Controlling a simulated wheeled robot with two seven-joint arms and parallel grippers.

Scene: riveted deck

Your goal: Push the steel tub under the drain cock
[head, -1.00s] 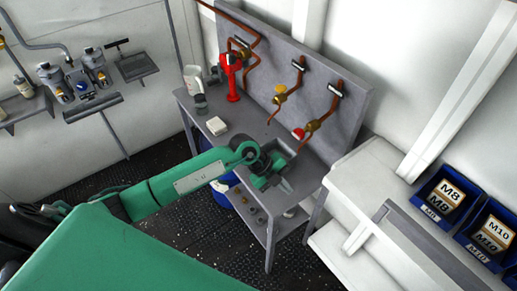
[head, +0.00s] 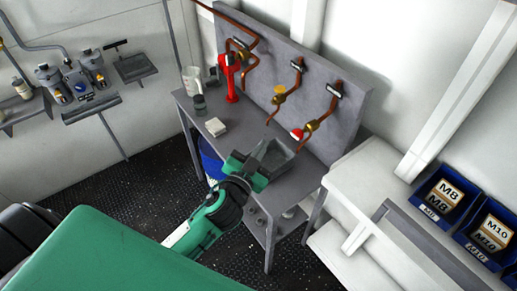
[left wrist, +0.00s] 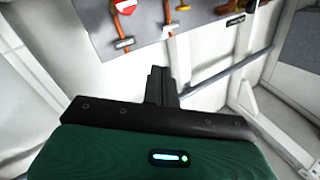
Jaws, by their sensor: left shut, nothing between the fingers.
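The steel tub (head: 281,163) is a grey open box on the bench top in the head view, partly hidden by my left gripper. My left gripper (head: 260,149) is shut and empty at the tub's left side; I cannot tell whether it touches. Copper pipes with cocks come down from the back panel: one with a yellow handle (head: 279,90) and one with a red handle (head: 297,134), closest to the tub. I cannot tell which is the drain cock. In the left wrist view the shut fingers (left wrist: 158,75) point towards the panel. My right gripper is out of view.
A red stand (head: 232,80), a clear jug (head: 191,78), a dark jar (head: 200,103) and a pale block (head: 216,126) stand on the bench's left part. A blue drum (head: 208,160) is below. A white counter with blue bins (head: 443,195) is at right.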

